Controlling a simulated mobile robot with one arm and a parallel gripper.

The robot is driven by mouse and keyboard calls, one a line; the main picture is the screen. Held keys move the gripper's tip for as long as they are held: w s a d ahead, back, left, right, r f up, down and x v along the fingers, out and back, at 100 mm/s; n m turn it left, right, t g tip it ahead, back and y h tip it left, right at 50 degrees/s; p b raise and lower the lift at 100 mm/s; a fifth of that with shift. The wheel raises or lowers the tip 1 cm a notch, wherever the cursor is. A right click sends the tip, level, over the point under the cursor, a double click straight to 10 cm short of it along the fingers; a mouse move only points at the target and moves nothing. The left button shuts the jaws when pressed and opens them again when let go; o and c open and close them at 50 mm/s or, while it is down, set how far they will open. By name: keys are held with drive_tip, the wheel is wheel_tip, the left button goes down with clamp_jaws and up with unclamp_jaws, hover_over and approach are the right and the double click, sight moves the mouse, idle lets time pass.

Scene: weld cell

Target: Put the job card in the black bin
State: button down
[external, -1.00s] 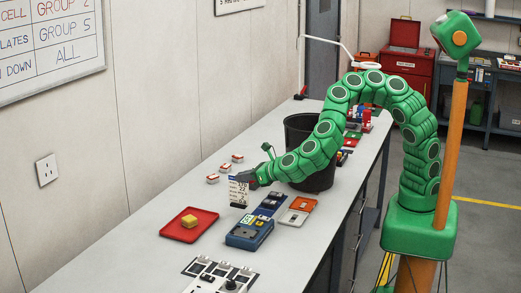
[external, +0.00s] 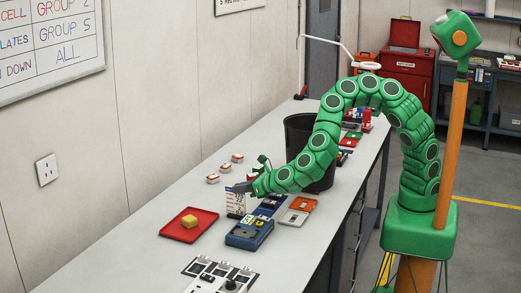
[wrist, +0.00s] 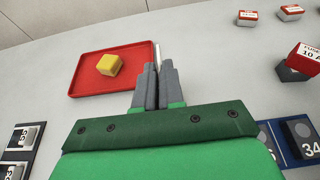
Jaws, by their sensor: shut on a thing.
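The job card (external: 235,204) is a white upright card with dark print, low over the bench in the external view. My gripper (external: 239,188) is shut on its top edge. In the wrist view my gripper (wrist: 158,70) shows with the card (wrist: 157,52) as a thin pale edge between the fingertips. I cannot tell whether the card's lower edge touches the bench. The black bin (external: 296,132) stands upright on the bench farther back, partly hidden behind my arm. Its inside is mostly hidden.
A red tray (external: 180,235) with a yellow block (external: 190,221) lies just left of the card. A blue device (external: 248,236) and an orange-and-white case (external: 296,213) lie to the right. Several small red-and-white boxes (external: 225,168) stand behind. A control panel (external: 215,278) is in front.

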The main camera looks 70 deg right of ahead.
drive_tip(key=c, duration=1.3)
unclamp_jaws()
drive_tip(key=shift+f, duration=0.1)
drive_tip(key=shift+o, duration=0.2)
drive_tip(key=v, duration=1.2)
